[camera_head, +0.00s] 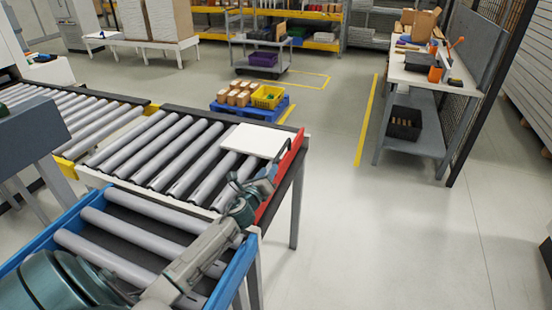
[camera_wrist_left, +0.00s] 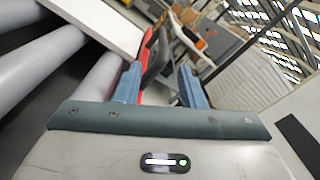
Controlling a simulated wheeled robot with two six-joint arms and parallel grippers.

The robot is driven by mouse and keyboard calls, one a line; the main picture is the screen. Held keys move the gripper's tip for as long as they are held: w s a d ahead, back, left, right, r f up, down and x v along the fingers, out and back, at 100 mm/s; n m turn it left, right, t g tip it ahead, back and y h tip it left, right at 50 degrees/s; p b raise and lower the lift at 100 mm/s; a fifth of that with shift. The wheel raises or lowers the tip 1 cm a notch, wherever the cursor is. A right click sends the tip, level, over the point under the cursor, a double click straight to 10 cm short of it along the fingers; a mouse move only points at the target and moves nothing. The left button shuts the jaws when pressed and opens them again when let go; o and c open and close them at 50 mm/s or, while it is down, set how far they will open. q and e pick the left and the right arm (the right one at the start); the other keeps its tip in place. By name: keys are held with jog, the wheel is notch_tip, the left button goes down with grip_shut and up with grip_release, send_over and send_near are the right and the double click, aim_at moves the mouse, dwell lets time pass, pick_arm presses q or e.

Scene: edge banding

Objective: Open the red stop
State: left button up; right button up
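The red stop (camera_head: 283,172) is a long, narrow bar along the right end of the roller conveyor, beside a white panel (camera_head: 254,140). My left gripper (camera_head: 268,175) is at the stop's inner side, close to the panel's near corner. In the left wrist view its two blue fingers (camera_wrist_left: 155,85) are apart, with part of the red stop (camera_wrist_left: 146,45) and a dark curved piece showing between them. I cannot tell whether the fingers touch the stop. The lower part of the stop is partly hidden by the gripper. My right gripper is not in view.
The roller conveyor (camera_head: 165,150) runs to the left, with a blue-framed roller section (camera_head: 245,262) nearer me. A blue pallet (camera_head: 250,107) with boxes and a yellow crate is behind. A workbench (camera_head: 415,70) stands at the right. The floor between is clear.

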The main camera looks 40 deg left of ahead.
aim_at(277, 157)
pick_arm(q)
jog(key=x, duration=0.8)
jog(key=shift+r, duration=0.1)
jog(key=shift+w+r, duration=0.1)
jog(key=shift+w, duration=0.25)
grip_shut()
